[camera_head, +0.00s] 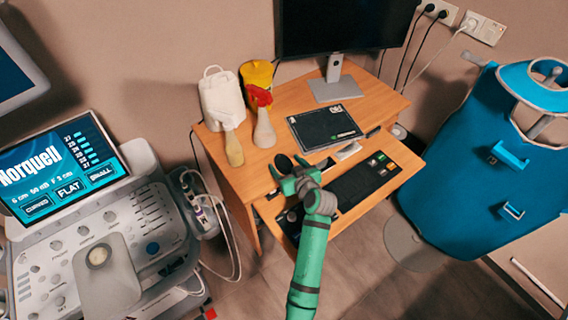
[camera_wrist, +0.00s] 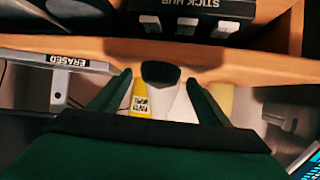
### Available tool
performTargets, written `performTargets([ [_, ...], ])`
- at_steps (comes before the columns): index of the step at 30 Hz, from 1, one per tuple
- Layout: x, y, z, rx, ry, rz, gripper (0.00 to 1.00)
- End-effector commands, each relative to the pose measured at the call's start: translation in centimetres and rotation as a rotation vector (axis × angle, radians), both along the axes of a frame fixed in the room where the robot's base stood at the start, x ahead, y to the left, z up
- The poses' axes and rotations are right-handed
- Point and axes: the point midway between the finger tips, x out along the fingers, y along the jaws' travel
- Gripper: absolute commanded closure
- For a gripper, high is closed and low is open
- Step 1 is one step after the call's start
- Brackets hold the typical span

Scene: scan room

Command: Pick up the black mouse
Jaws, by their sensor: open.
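The black mouse (camera_head: 284,162) shows in the head view as a small dark rounded shape at the front left of the wooden desk. It shows in the wrist view (camera_wrist: 160,73) at the desk edge, in the gap between my fingertips. My gripper (camera_head: 288,168) is green and open, with its fingers close to the mouse. In the wrist view my gripper (camera_wrist: 158,82) has a dark finger on each side of the mouse. I cannot tell whether either finger touches it. Part of the mouse is hidden by my gripper in the head view.
The desk (camera_head: 295,100) carries a black pad (camera_head: 324,126), a monitor (camera_head: 340,28), a white jug (camera_head: 222,97), a yellow tub (camera_head: 257,75) and two bottles. A keyboard (camera_head: 365,182) lies on the lower tray.

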Motion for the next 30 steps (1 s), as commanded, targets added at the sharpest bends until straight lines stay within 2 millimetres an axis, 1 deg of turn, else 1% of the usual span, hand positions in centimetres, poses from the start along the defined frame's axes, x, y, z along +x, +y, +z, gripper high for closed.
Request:
performTargets([
  [4,0.0,0.0,0.0,0.000,0.000,0.000,0.30],
  [5,0.0,0.0,0.0,0.000,0.000,0.000,0.37],
  [6,0.0,0.0,0.0,0.000,0.000,0.000,0.47],
  [8,0.0,0.0,0.0,0.000,0.000,0.000,0.61],
  [9,0.0,0.0,0.0,0.000,0.000,0.000,0.71],
  [10,0.0,0.0,0.0,0.000,0.000,0.000,0.76],
  [18,0.0,0.0,0.1,0.000,0.000,0.000,0.76],
  [22,0.0,0.0,0.5,0.000,-0.002,0.000,0.76],
  [26,0.0,0.0,1.6,-0.001,-0.003,0.001,0.76],
  [29,0.0,0.0,3.1,-0.002,-0.003,0.000,0.76],
  [30,-0.4,-0.1,3.7,-0.001,-0.004,-0.001,0.76],
])
